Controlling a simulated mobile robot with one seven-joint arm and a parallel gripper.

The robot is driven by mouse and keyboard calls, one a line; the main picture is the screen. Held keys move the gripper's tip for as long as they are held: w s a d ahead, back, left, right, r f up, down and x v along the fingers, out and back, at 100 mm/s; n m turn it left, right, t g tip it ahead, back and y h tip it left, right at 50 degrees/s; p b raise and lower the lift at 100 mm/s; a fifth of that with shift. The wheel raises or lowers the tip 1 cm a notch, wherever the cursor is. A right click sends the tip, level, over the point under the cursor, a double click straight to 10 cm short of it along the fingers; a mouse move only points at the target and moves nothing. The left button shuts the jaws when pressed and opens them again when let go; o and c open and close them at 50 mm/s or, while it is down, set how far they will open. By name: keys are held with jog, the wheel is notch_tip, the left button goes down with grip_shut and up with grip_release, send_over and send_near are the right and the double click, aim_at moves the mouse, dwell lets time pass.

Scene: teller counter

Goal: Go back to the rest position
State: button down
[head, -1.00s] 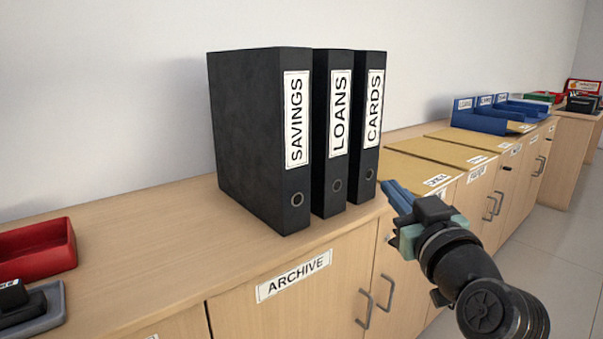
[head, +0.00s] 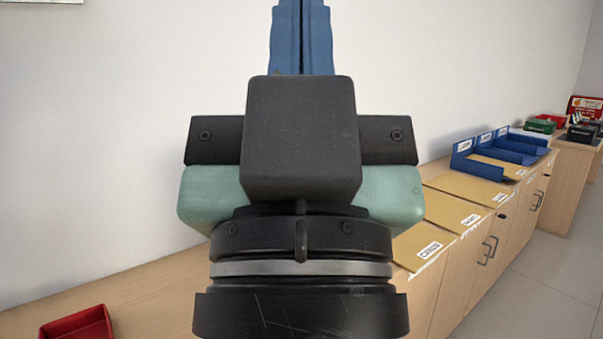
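My gripper (head: 302,25) fills the middle of the head view, close to the camera and pointing up. Its two blue fingers lie side by side with almost no gap, and I see nothing held between them. The upper frame edge may cut off the very tips. The black binders are not visible, and my gripper covers the middle of the view.
The wooden counter (head: 165,283) runs along the wall. A red tray (head: 77,325) sits at lower left. Tan folders (head: 455,207) and blue trays (head: 478,158) lie to the right. The tiled floor (head: 520,265) at right is clear.

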notch_tip(320, 180, up, 26)
jog(key=p, duration=2.3)
jog(key=shift+p, duration=0.3)
jog(key=c, duration=1.6)
grip_release()
